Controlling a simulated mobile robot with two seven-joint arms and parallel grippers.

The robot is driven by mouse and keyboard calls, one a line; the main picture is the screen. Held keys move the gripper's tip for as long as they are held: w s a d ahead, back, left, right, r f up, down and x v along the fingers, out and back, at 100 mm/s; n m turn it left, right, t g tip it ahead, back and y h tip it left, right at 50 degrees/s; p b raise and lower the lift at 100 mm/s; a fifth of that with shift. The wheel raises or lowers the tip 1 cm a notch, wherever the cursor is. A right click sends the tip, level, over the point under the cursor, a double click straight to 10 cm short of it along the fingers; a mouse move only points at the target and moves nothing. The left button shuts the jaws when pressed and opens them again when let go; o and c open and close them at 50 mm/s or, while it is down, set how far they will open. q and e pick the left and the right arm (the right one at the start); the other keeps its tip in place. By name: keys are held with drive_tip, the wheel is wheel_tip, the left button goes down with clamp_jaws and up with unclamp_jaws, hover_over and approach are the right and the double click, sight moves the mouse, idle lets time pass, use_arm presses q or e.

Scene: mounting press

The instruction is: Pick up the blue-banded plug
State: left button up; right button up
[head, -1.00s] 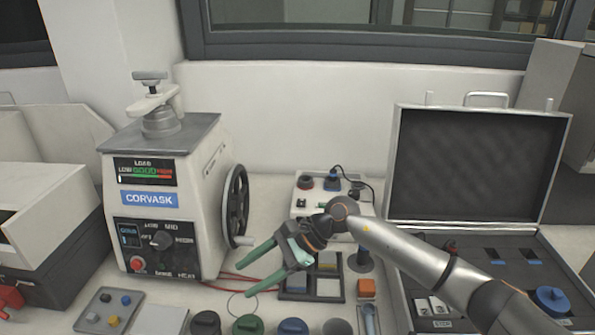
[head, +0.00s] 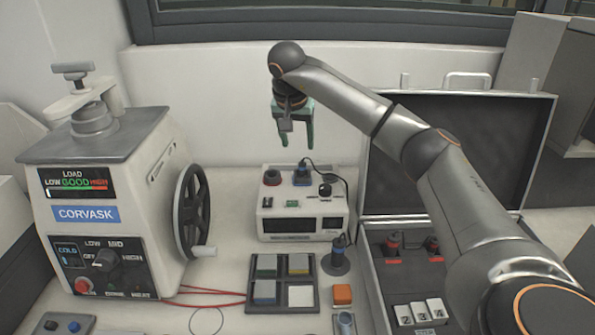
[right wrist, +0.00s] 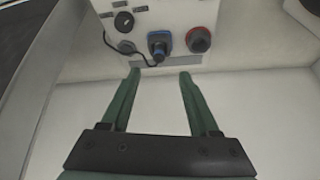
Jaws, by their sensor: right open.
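The blue-banded plug (head: 302,175) is dark with a blue band. It stands on top of the white control box (head: 270,225), with a black cable running from it. It also shows in the right wrist view (right wrist: 160,44), beyond and roughly between the fingers. My right gripper (head: 297,142) has green fingers and is open and empty. It points down above the plug, apart from it. The fingers also show in the right wrist view (right wrist: 159,74). My left gripper is not in view.
A red-ringed fitting (head: 272,177) sits close beside the plug, and a black knob (head: 325,190) is on its other side. The CORVASK press (head: 110,215) stands at left. An open case (head: 375,300) is at right. A tray of blocks (head: 283,305) lies in front.

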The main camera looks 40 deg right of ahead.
sight(302, 163)
drive_tip(key=x, duration=1)
drive_tip(key=shift+w+d+r+p, duration=0.1)
drive_tip(key=shift+d+r+p, duration=0.1)
drive_tip(key=shift+d+p, duration=0.15)
drive_tip(key=shift+a, duration=0.1)
clamp_jaws()
